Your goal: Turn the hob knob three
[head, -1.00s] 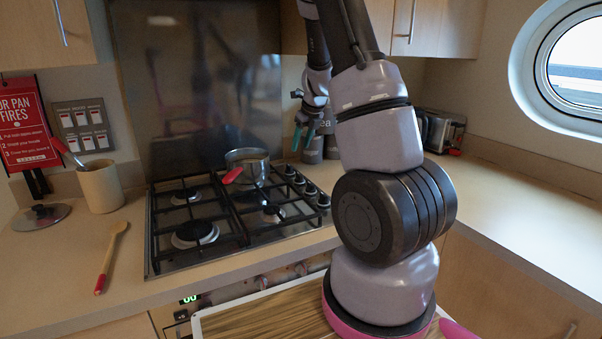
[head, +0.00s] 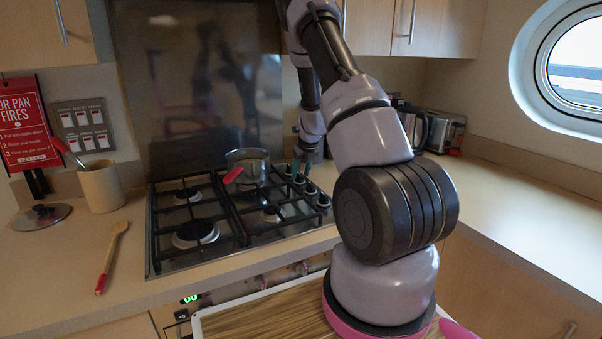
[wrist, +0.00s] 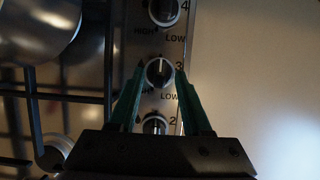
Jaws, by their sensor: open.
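Hob knob three (wrist: 160,72) is a dark round knob with a light ring, beside a printed 3 in the wrist view. My gripper (wrist: 159,82) is open, with its green fingertips on either side of knob three; I cannot tell whether they touch it. Knob four (wrist: 164,10) is above it and knob two (wrist: 155,124) below, partly hidden by the gripper body. In the head view my gripper (head: 303,168) points down over the knob row at the right of the hob (head: 165,262).
A steel pot (head: 247,160) with a red-ended handle stands on the back right burner. Black pan supports lie left of the knobs. A toaster (head: 445,132) stands at the back right. The counter right of my arm is clear.

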